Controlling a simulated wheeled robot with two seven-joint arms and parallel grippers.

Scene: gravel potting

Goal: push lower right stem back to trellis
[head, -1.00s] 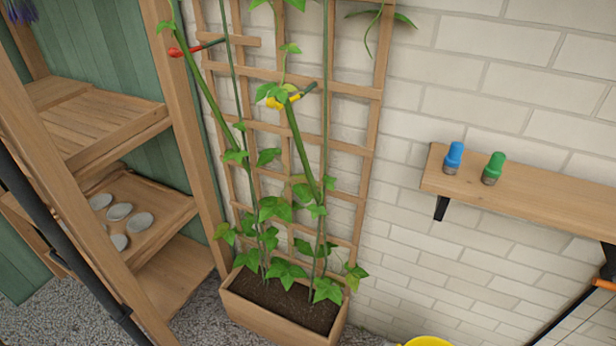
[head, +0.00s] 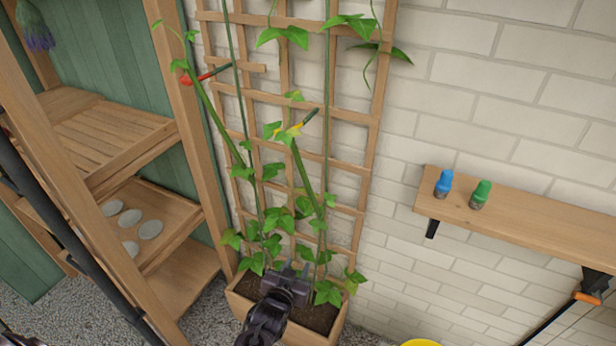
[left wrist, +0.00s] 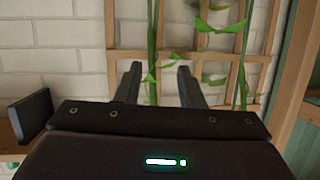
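The wooden trellis (head: 368,150) stands against the wall behind a soil-filled planter (head: 243,304). The lower right stem (head: 306,176) is thick and green, and leans left at its upper end, near a yellow clip (head: 291,131). A left stem (head: 213,107) leans out to the left near a red clip (head: 190,79). My left gripper (head: 295,268) is in front of the plant's lower leaves, above the planter. In the left wrist view its fingers (left wrist: 158,80) are apart, with a green stem (left wrist: 152,55) seen between them; contact cannot be told. My right gripper is not in view.
A wooden rack (head: 176,135) with pale stones (head: 150,230) stands at the left. A wall shelf (head: 520,216) at the right carries a blue-capped bottle (head: 443,184) and a green-capped one (head: 480,194). A yellow rim (head: 426,343) shows at the bottom.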

